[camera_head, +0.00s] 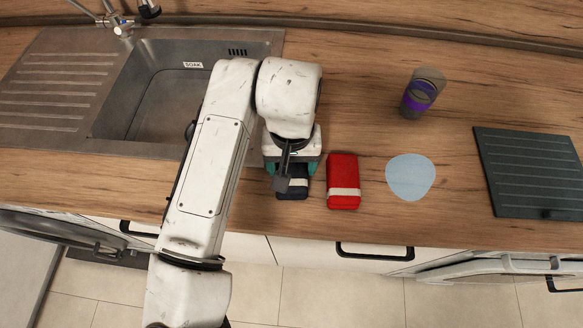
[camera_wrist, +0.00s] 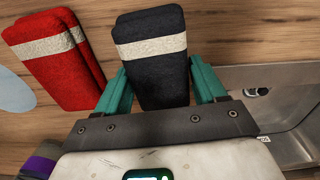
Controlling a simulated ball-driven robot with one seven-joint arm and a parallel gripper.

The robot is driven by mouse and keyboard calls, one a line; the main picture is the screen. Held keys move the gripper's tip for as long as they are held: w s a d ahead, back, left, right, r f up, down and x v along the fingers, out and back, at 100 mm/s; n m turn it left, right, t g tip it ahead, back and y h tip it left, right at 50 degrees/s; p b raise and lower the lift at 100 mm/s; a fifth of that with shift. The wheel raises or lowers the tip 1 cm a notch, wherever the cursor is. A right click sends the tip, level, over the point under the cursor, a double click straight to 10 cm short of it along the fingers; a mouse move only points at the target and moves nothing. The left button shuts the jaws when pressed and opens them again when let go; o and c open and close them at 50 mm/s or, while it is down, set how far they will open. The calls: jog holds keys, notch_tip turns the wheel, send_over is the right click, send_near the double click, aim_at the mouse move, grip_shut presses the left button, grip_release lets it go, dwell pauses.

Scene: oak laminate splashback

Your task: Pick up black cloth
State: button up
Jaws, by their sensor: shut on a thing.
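The black cloth (camera_wrist: 157,78) is a folded dark bundle with a pale band around it. In the wrist view it sits between the two teal fingers of my gripper (camera_wrist: 165,90), which are shut on its sides. In the head view the black cloth (camera_head: 297,190) shows at the counter's front, partly hidden under my gripper (camera_head: 291,167) and arm. I cannot tell whether it touches the counter or is slightly raised.
A red folded cloth (camera_head: 342,182) with a pale band lies close to the right of the black one. A light blue round mat (camera_head: 411,176), a purple-banded cup (camera_head: 421,94) and a dark ribbed board (camera_head: 532,170) are further right. The sink (camera_head: 150,110) is left.

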jog(key=shift+c, duration=0.3)
jog(key=shift+r, duration=0.25)
jog(key=shift+r+b, duration=0.35)
jog(key=shift+r, duration=0.6)
jog(key=s+r, duration=0.1)
jog(key=r, duration=0.1)
jog(key=s+r, duration=0.1)
jog(key=r, duration=0.1)
jog(key=s+r, duration=0.2)
jog(key=shift+s, duration=0.1)
jog(key=s+r, duration=0.4)
jog(key=s, duration=0.5)
jog(key=shift+s+d+r, duration=0.3)
jog(key=shift+s, duration=0.1)
